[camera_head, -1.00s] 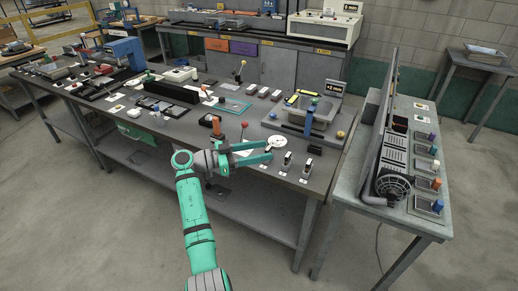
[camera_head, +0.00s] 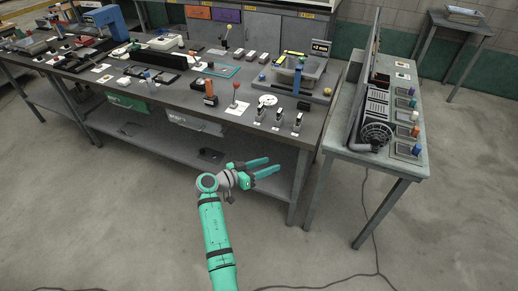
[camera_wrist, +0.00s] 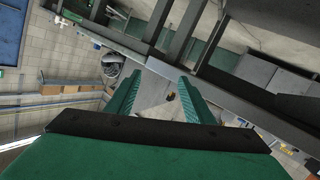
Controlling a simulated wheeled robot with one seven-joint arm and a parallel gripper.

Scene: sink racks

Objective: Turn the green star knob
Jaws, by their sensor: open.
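My gripper (camera_head: 273,165) is open and empty. It is in front of the long workbench, below the level of its top in the picture, with its green fingers pointing right. In the wrist view, both fingers (camera_wrist: 168,78) reach forward with nothing between them. A row of small coloured knobs stands on the right side table in the head view. One knob (camera_head: 412,103) there looks greenish, but it is too small to tell whether it is star-shaped. My gripper is well left of it and apart from it.
The long workbench (camera_head: 190,95) holds several levers, switches and a tray. The grey side table (camera_head: 392,165) carries a dark panel and a round fan-like part (camera_head: 376,135) left of the knobs. Open floor (camera_head: 330,235) lies in front, with a cable on it.

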